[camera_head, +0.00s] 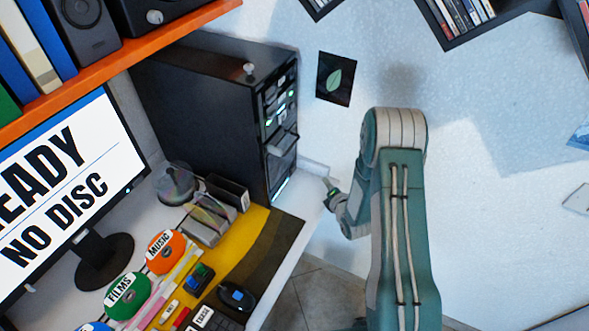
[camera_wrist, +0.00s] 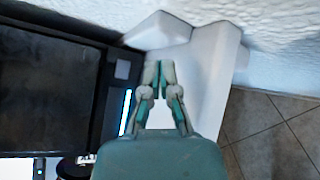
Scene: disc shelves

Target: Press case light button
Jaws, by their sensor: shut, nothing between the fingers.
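The black computer case (camera_head: 205,105) stands on the desk in the head view, its front panel facing right with small green-white lights. In the wrist view a dark part of the case (camera_wrist: 45,80) fills the left. A small grey square (camera_wrist: 123,69) and a glowing blue-white strip (camera_wrist: 126,112) show on its edge; I cannot tell if the square is the light button. My gripper (camera_wrist: 159,72) is shut and empty, its fingertips to the right of the square, seemingly apart from it. In the head view my gripper (camera_head: 329,186) is right of the case's lower front.
The white desk (camera_head: 292,222) has its edge below my gripper, with tiled floor (camera_head: 325,290) beyond. An orange shelf (camera_head: 120,68) overhangs. The white wall (camera_head: 450,110) is behind my arm.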

